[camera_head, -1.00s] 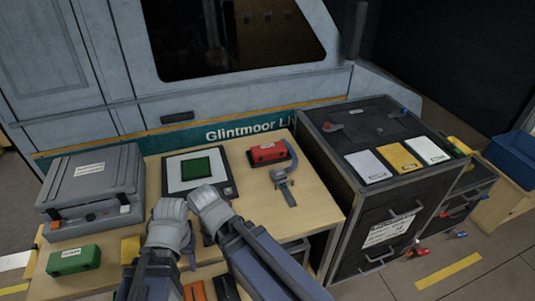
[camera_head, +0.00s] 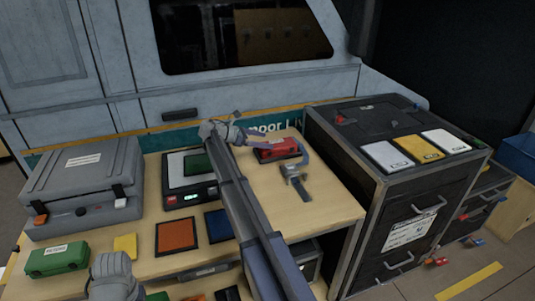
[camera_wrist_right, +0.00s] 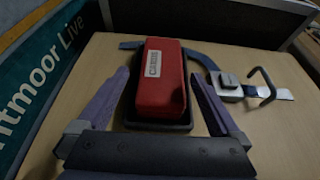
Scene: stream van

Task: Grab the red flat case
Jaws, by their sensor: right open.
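The red flat case (camera_head: 278,150) lies at the back right of the wooden table. In the right wrist view the red case (camera_wrist_right: 160,82) has a white label and sits in a shallow black tray (camera_wrist_right: 133,116). My right gripper (camera_wrist_right: 158,76) is open, with one finger on each side of the case and gaps between. In the head view my right arm reaches across the table, and its wrist is just left of the case. The fingers show poorly there. Part of my left arm shows at the lower left, but its fingers are not in view.
A blue strap with a grey buckle (camera_head: 296,181) lies right of the case, its band curving close behind it. A grey device with a green square (camera_head: 190,197) is to the left. The van wall (camera_head: 110,120) stands behind. A dark cabinet (camera_head: 345,160) stands to the right.

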